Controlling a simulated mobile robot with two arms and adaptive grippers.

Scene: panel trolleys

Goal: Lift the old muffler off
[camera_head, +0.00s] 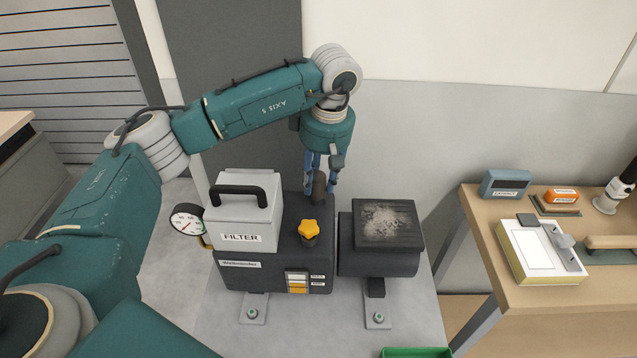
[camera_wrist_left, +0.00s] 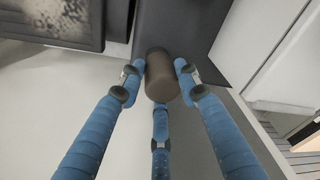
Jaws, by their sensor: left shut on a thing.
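The old muffler (camera_head: 319,187) is a small brown-grey cylinder at the back right of the dark machine block (camera_head: 270,273). It also shows in the left wrist view (camera_wrist_left: 161,78), between three blue fingers. My left gripper (camera_head: 320,172) reaches down from above and is shut on the muffler. The muffler's lower end lies close to the block's dark top, and I cannot tell whether it touches. My right gripper is not in view.
A white FILTER box (camera_head: 242,220) with a black handle, a gauge (camera_head: 187,221) and a yellow knob (camera_head: 309,228) crowd the block. A dark motor with a dusty-topped box (camera_head: 388,222) stands right. A wooden table (camera_head: 545,297) holds several items farther right.

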